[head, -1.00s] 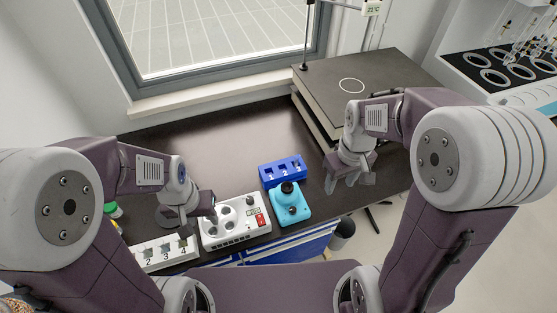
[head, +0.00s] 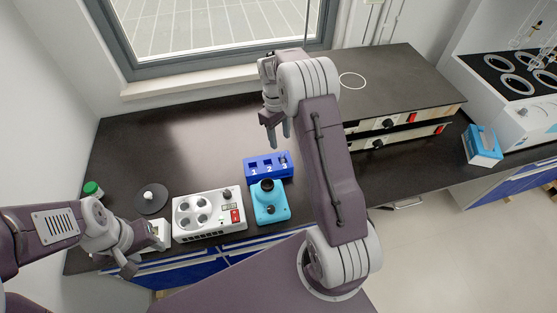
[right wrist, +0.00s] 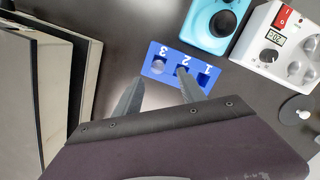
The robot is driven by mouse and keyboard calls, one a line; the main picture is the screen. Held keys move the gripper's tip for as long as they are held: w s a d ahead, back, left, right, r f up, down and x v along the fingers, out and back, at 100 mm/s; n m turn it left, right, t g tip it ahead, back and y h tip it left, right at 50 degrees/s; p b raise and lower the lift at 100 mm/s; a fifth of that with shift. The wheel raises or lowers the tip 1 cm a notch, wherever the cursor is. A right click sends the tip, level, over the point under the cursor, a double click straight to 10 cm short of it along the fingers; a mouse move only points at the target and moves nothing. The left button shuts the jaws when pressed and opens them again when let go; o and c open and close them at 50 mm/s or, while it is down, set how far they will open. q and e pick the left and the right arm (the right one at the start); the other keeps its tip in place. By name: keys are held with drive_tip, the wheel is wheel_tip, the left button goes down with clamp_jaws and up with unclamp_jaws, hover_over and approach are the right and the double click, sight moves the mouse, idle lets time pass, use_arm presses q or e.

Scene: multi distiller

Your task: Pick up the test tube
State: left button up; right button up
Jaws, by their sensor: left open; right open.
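A blue numbered rack (head: 258,171) stands near the middle of the counter; it also shows in the right wrist view (right wrist: 172,78). A small pale round shape, possibly the top of a test tube (right wrist: 158,65), shows in slot 3; I cannot tell for sure. Slot 1 looks dark and empty, and a finger partly covers slot 2. My right gripper (head: 278,137) is open and empty, above and behind the rack in the head view; in the right wrist view its fingertips (right wrist: 158,78) frame part of the rack. My left gripper (head: 130,262) is open at the counter's front left, apart from the rack.
A turquoise mixer (head: 270,203) stands just in front of the rack. A white device with round wells (head: 208,214) is left of it. A white numbered rack (head: 160,230) is partly hidden by my left gripper. A large hotplate (head: 400,85) stands at the right.

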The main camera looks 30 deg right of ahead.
sight(283, 152)
drive_tip(key=f, duration=0.3)
drive_tip(key=shift+s+d+f, duration=0.2)
drive_tip(key=shift+s+f, duration=0.05)
drive_tip(key=shift+f, duration=0.1)
drive_tip(key=f, duration=0.1)
drive_tip(key=f+p, duration=0.1)
drive_tip(key=f, duration=0.2)
drive_tip(key=shift+s+d+f+p, duration=0.15)
drive_tip(key=shift+s+f+p, duration=0.1)
drive_tip(key=shift+p, duration=0.1)
drive_tip(key=shift+f, duration=0.35)
clamp_jaws()
